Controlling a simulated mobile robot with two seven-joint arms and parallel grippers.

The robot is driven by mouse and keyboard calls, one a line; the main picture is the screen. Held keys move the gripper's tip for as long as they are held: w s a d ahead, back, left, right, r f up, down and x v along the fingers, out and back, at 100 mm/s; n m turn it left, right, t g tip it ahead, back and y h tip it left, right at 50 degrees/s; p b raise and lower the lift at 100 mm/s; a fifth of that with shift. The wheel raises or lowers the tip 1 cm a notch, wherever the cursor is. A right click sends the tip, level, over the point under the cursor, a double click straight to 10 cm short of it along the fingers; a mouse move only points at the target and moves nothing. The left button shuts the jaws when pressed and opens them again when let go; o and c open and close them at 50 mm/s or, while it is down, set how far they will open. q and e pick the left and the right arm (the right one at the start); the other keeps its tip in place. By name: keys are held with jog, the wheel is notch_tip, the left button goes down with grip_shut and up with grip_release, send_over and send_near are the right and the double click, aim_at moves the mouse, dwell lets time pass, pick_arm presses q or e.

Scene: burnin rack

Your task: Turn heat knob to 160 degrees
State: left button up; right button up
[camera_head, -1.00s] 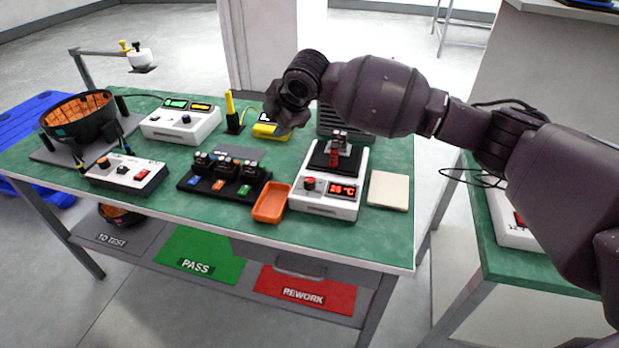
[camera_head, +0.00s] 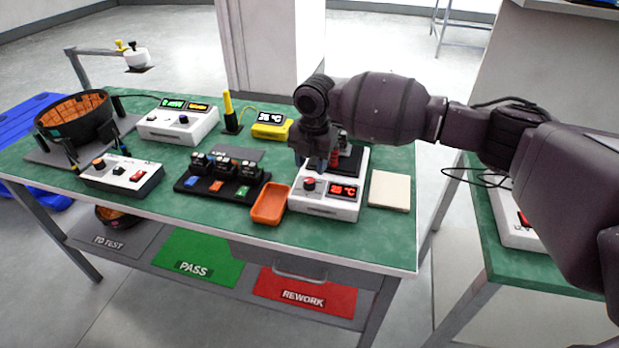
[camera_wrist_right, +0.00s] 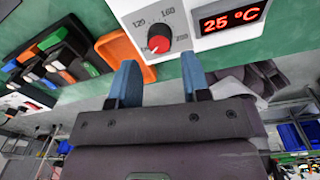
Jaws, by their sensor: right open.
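The heat knob (camera_head: 309,184) is a red knob on the front of a white hotplate box (camera_head: 327,209). My right gripper (camera_head: 314,166) is just behind and above the knob in the head view. In the right wrist view its two blue fingertips (camera_wrist_right: 158,75) are apart and empty, on either side of the knob's line and short of it. My left gripper is not in view.
An orange tray (camera_head: 270,218) stands just left of the hotplate, and a pale square pad (camera_head: 389,204) lies to its right. A yellow meter (camera_head: 270,132) reading 35 °C is behind. A black fixture (camera_head: 221,186) with several modules is further left.

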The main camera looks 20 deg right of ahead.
aim_at(310, 180)
notch_tip(310, 180, down, 4)
jog(key=shift+a+f, duration=0.1)
jog(key=shift+w+f+b, duration=0.1)
jog(key=shift+f+b, duration=0.25)
jog(key=shift+f, duration=0.1)
jog(key=c, duration=0.6)
jog(key=shift+c, duration=0.2)
jog(key=shift+r, duration=0.1)
